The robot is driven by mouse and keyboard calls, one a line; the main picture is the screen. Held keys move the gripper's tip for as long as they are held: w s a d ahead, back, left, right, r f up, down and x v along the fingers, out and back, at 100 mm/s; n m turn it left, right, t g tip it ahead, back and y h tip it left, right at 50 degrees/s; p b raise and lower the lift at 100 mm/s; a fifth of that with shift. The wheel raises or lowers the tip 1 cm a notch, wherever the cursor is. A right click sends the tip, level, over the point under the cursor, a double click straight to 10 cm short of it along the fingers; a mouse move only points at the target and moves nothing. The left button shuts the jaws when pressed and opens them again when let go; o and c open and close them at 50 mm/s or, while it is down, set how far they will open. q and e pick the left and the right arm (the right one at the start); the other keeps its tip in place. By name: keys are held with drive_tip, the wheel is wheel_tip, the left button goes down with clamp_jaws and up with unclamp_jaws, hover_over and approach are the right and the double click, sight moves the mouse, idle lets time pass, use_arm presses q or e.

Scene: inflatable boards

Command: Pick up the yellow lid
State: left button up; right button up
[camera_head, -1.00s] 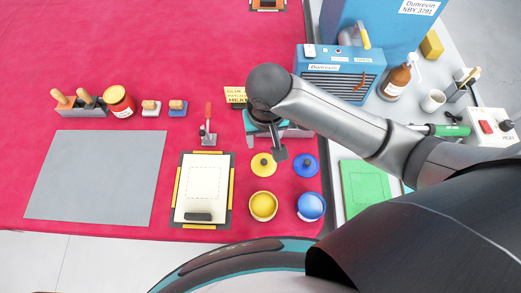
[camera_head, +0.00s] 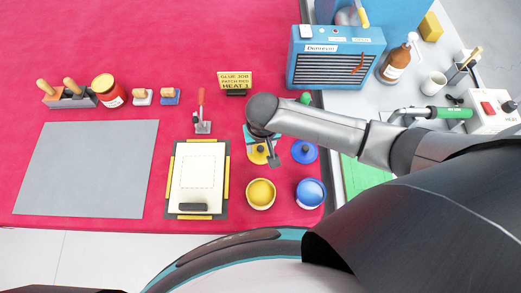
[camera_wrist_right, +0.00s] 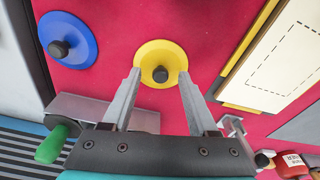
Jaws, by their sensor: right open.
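The yellow lid (camera_head: 256,155) lies on the red table, partly hidden by my right gripper (camera_head: 274,160) in the head view. In the right wrist view the yellow lid (camera_wrist_right: 162,50) shows as a round disc with a black knob (camera_wrist_right: 160,74) in its middle. My right gripper (camera_wrist_right: 159,79) is open, its two fingers pointing at the lid with the knob between the tips in the picture. I cannot tell whether the fingers touch the lid. My left gripper is not in view.
A blue lid (camera_head: 304,152) lies just right of the yellow lid. A yellow pot (camera_head: 261,194) and a blue pot (camera_head: 310,193) stand nearer me. A clipboard-like board (camera_head: 197,178) lies to the left. The green-handled tool (camera_wrist_right: 52,147) is near the gripper in the wrist view.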

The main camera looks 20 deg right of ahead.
drive_tip(key=shift+f, duration=0.15)
clamp_jaws()
idle(0.4)
